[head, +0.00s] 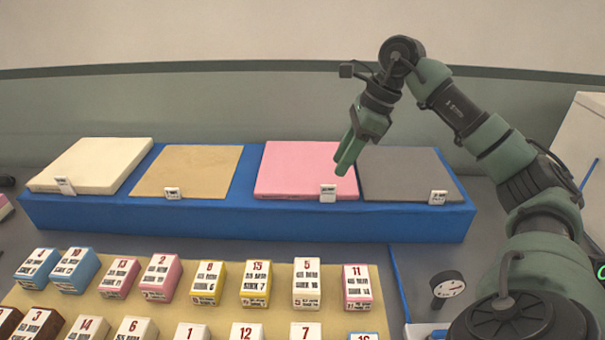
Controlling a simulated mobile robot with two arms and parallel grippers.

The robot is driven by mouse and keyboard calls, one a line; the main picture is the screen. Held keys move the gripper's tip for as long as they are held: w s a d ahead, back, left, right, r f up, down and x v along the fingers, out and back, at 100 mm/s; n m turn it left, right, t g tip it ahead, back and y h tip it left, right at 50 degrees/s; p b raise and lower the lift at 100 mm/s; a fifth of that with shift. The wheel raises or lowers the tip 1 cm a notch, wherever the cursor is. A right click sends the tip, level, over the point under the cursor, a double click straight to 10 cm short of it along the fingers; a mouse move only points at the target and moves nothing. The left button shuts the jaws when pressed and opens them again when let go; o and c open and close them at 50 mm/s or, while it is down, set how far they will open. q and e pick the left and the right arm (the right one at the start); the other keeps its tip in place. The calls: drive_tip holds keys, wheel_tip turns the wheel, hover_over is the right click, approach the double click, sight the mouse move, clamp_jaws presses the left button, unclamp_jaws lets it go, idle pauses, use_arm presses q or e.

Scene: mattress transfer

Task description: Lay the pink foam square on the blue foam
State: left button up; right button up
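The pink foam square (300,165) lies flat on the right half of a long blue block (240,215), between a tan square and a grey square. The blue block is the only large blue piece in view; I cannot tell whether it is the blue foam. My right gripper (341,168) points down in front of the pink square's right side, with its green fingers a little apart and nothing seen between them. I cannot tell whether its tips touch the square. My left gripper is not in view.
A cream slab (95,163), a tan square (190,170) and a grey square (405,172) also lie on the blue block. Several numbered small boxes stand on a tan mat (215,318) in front. A dial gauge (448,285) is at the front right.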

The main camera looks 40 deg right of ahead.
sight(328, 182)
drive_tip(key=x, duration=0.3)
drive_tip(key=p+x, duration=0.1)
drive_tip(key=x, duration=0.3)
drive_tip(key=shift+w+d+f, duration=0.1)
drive_tip(key=shift+w+f, duration=0.2)
clamp_jaws()
